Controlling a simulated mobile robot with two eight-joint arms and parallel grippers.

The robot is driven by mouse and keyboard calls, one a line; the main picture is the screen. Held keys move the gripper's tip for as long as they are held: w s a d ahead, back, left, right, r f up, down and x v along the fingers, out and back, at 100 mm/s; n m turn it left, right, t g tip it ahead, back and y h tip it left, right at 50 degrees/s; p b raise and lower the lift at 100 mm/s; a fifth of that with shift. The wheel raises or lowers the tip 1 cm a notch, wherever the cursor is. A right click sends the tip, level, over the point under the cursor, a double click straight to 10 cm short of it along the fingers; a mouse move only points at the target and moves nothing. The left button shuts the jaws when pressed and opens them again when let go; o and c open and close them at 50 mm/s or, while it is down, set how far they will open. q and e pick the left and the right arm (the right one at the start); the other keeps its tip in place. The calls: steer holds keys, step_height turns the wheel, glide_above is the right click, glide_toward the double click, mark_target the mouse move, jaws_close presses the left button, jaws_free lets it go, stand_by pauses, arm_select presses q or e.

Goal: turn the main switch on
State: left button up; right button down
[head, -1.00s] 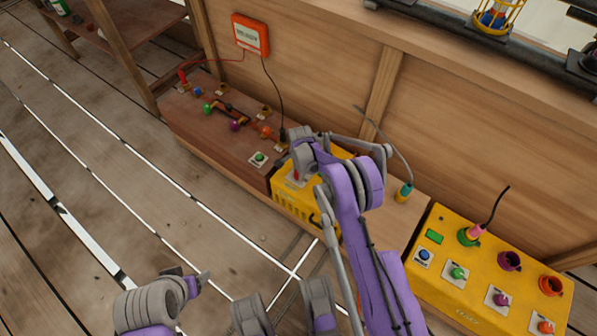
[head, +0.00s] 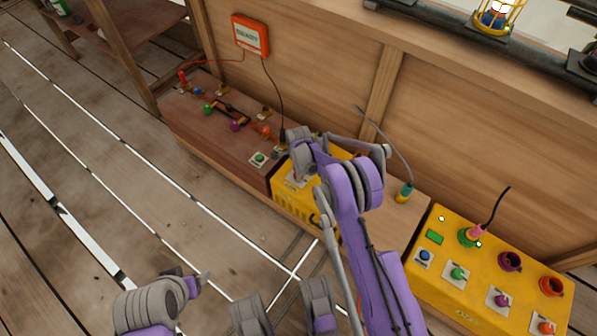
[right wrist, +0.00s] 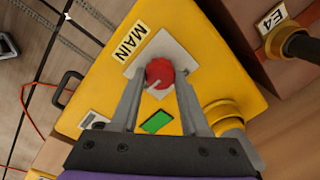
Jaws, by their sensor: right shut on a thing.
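The main switch is a red round knob (right wrist: 160,75) on a light plate beside the MAIN label (right wrist: 131,41), on the yellow box (right wrist: 185,20). A pale line on the knob points to its lower left. My right gripper (right wrist: 160,88) is shut on the knob, one finger on each side. A rectangle on the box below the knob shows bright green (right wrist: 157,122). In the head view my right arm hides most of this yellow box (head: 284,200). My left gripper (head: 203,278) is low over the floor, away from the boxes; its jaws are too small to judge.
A second yellow box (head: 420,270) with coloured buttons and sockets stands at the right. A wooden bench (head: 190,130) with coloured knobs is at the left. An orange meter (head: 250,36) hangs on the wall. A caged lamp (head: 495,14) is at the top right.

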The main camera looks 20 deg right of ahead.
steer(key=shift+c, duration=2)
jaws_free()
step_height(320, 180, up, 11)
steer(key=p, duration=0.2)
steer(key=shift+s+p, duration=0.25)
steer(key=shift+p, duration=0.1)
steer(key=shift+f, duration=0.1)
